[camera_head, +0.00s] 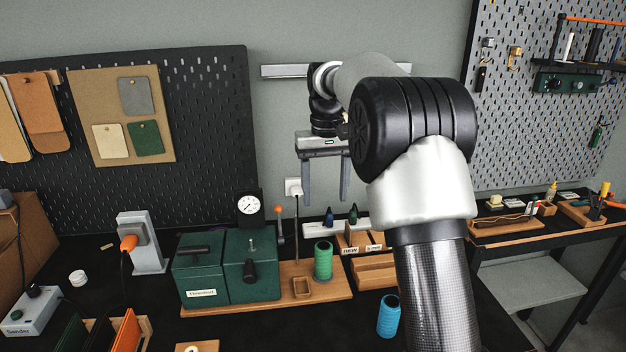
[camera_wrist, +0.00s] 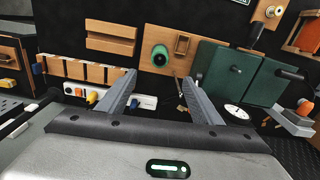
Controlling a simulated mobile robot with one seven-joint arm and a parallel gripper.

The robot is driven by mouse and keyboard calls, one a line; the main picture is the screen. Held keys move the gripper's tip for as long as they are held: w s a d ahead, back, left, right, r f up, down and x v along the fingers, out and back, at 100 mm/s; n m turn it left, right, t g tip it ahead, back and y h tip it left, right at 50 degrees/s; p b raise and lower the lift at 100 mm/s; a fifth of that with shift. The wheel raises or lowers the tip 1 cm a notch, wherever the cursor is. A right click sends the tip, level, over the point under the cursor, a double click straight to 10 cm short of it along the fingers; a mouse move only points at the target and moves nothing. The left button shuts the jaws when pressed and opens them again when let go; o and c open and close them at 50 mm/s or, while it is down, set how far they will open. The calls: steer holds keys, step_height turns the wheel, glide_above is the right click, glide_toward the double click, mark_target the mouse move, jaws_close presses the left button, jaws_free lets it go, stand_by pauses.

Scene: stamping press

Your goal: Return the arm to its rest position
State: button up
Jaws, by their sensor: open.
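My gripper (camera_head: 325,180) hangs fingers-down above the back of the bench in the head view, in front of the grey wall. Its two grey fingers are spread apart with nothing between them. In the wrist view my gripper (camera_wrist: 157,100) is also open and empty, with the bench beyond its fingertips. My arm reaches up from the bottom right of the head view and bends over toward the gripper. The green stamping press (camera_head: 225,268) stands to the left below the gripper. It also shows at the right of the wrist view (camera_wrist: 235,75).
A green spool (camera_head: 323,262) stands on the press's wooden board (camera_head: 265,303). A blue spool (camera_head: 388,316) stands nearer. A dial gauge (camera_head: 249,205), a lever with an orange knob (camera_head: 280,225) and small bottles (camera_head: 353,214) are at the back. Pegboards (camera_head: 215,130) flank the open wall.

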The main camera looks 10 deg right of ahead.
steer(key=s+r+t+p, duration=0.1)
steer(key=s+r+t, duration=0.1)
steer(key=s+r, duration=0.55)
steer(key=s+r+t+p, duration=0.1)
steer(key=s+r, duration=0.3)
steer(key=s, duration=0.7)
steer(key=s+f+t, duration=0.1)
steer(key=s+f, duration=0.1)
steer(key=s, duration=0.5)
steer(key=s+f+t, duration=0.1)
steer(key=s+f, duration=0.2)
steer(key=s, duration=0.5)
steer(key=shift+f+m+t+p, duration=0.15)
steer(key=shift+m+t+p, duration=0.15)
steer(key=shift+p, duration=0.1)
steer(key=shift+s, duration=0.1)
